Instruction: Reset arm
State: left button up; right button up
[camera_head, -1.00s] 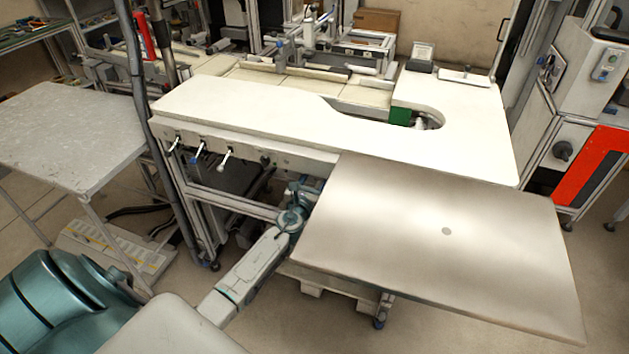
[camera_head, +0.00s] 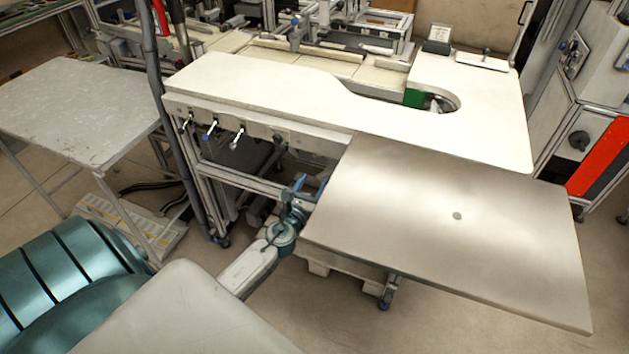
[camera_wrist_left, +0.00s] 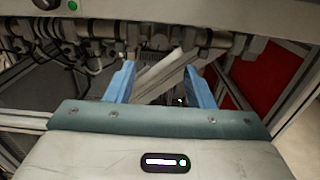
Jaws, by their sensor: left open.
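My left arm comes in from the lower left in the head view. My left gripper (camera_head: 309,187) is beside the left edge of the grey metal tabletop (camera_head: 457,260), below the front of the white workbench (camera_head: 270,95). In the left wrist view its two blue fingers (camera_wrist_left: 160,85) are spread apart with nothing between them. They point toward the underside of a bench with hoses and metal frame bars. My right gripper is not in view. No tape reel can be made out.
A light grey table (camera_head: 80,110) stands at the left. A dark vertical post (camera_head: 165,110) rises between it and the workbench. The bench front carries several small levers (camera_head: 237,138). A machine with a red panel (camera_head: 598,157) stands at the right. The grey tabletop is bare.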

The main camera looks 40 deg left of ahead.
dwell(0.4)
pick_arm(q)
jog(key=s+f+n+g, duration=0.3)
jog(key=s+f+n, duration=0.3)
jog(key=f, duration=0.6)
jog(key=s+f+n+g, duration=0.3)
jog(key=s+f+n, duration=0.25)
jog(key=f, duration=0.55)
jog(key=s+f+n+g, duration=0.3)
jog(key=s+f+n, duration=0.35)
jog(key=f, duration=0.55)
jog(key=s+d+f+n+g+h, duration=0.1)
jog(key=s+f+n, duration=0.4)
jog(key=s, duration=0.5)
jog(key=s+d+f+n+g+h, duration=0.1)
jog(key=s+d+f+n+g, duration=0.3)
jog(key=s, duration=0.7)
jog(key=s+d+f+n+g+h, duration=0.1)
jog(key=s+d+f+n+g, duration=0.1)
jog(key=s+f+n, duration=0.4)
jog(key=s+d+f, duration=0.1)
jog(key=s, duration=0.3)
jog(key=shift+s+d, duration=0.3)
jog(key=shift+d, duration=0.1)
jog(key=shift+w, duration=0.1)
